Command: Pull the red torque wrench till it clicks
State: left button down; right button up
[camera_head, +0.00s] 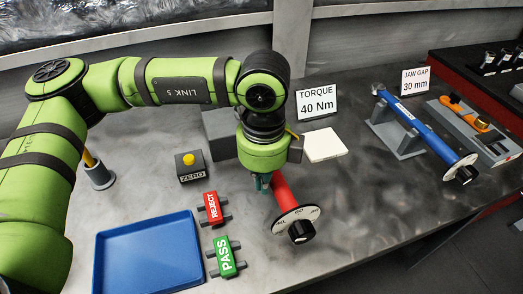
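The red torque wrench (284,194) lies on the grey bench near the middle of the head view. Its near end carries a white numbered dial (283,222) and a black knob (301,231). My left arm comes over from the left, and my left gripper (262,181) points down at the left side of the red handle. The fingertips look very close to the handle. I cannot tell whether they touch it or are closed on it. My wrist hides the far part of the wrench. My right gripper is not in view.
A sign (317,102) reads torque 40 Nm. A ZERO button box (191,167), a red REJECT tag (212,208), a green PASS tag (225,256) and a blue tray (150,254) are left of the wrench. A blue wrench (425,130) rests on a stand at right.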

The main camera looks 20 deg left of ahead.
pick_arm(q)
jog(key=shift+w+d+b, duration=0.4)
jog(key=shift+w+d, duration=0.25)
jog(key=shift+d, duration=0.2)
jog(key=shift+w+d+b, duration=0.35)
jog(key=shift+w+d, duration=0.3)
jog(key=shift+d, duration=0.2)
dwell(1.9)
jog(key=s+a+b, duration=0.3)
jog(key=a, duration=0.2)
jog(key=shift+s, duration=0.3)
dwell(0.7)
notch_tip(320, 180, up, 9)
jog(key=p, duration=0.4)
dwell(0.6)
dwell(0.3)
